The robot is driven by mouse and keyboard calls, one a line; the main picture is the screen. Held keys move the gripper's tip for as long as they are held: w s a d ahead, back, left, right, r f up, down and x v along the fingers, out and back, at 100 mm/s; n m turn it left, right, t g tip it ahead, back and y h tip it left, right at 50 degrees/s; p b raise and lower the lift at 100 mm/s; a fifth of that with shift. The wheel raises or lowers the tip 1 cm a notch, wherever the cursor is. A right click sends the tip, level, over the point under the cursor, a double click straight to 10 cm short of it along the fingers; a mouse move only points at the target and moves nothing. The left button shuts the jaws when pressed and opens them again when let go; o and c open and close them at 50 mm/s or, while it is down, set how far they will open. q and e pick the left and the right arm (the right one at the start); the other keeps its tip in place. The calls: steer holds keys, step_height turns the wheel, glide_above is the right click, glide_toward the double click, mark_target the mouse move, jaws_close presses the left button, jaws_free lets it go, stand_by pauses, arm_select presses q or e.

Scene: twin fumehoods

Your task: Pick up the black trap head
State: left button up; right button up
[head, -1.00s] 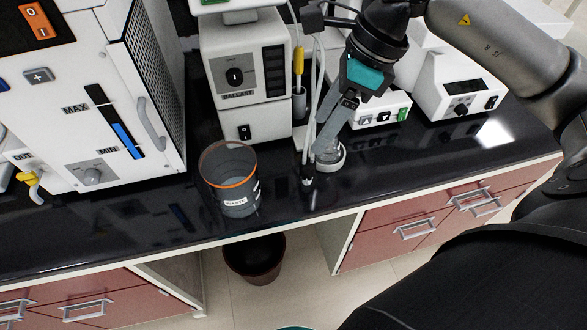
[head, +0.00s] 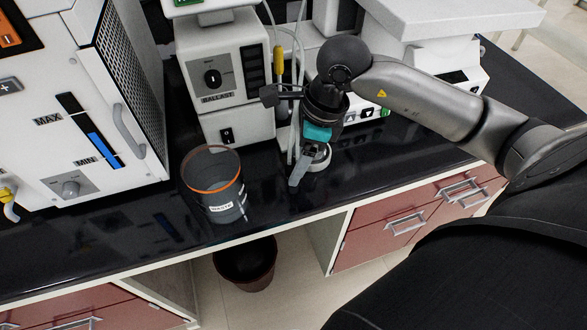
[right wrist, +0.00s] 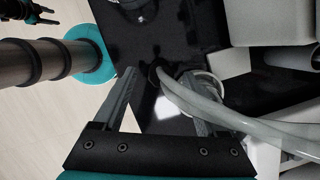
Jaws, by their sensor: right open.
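The black trap head (right wrist: 155,73) shows in the right wrist view as a small dark piece at the end of pale tubing, just above the black bench. My right gripper (right wrist: 157,76) is open, with one finger on each side of it; I cannot tell whether either finger touches it. In the head view my right gripper (head: 298,183) points down near the bench's front edge and hides the trap head. A white ring-shaped base (head: 319,160) stands just behind the fingers. A black and teal part, apparently my left gripper (right wrist: 28,11), is small in the right wrist view's upper left corner.
A grey waste beaker with an orange band (head: 214,187) stands left of my right gripper. The white ballast unit (head: 223,80) is behind it. Pale tubes (right wrist: 225,112) cross the right finger in the wrist view. The black bench (head: 100,235) is clear at front left.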

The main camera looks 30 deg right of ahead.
steer(key=shift+x, duration=1.5)
steer(key=shift+c, duration=0.2)
jaws_close()
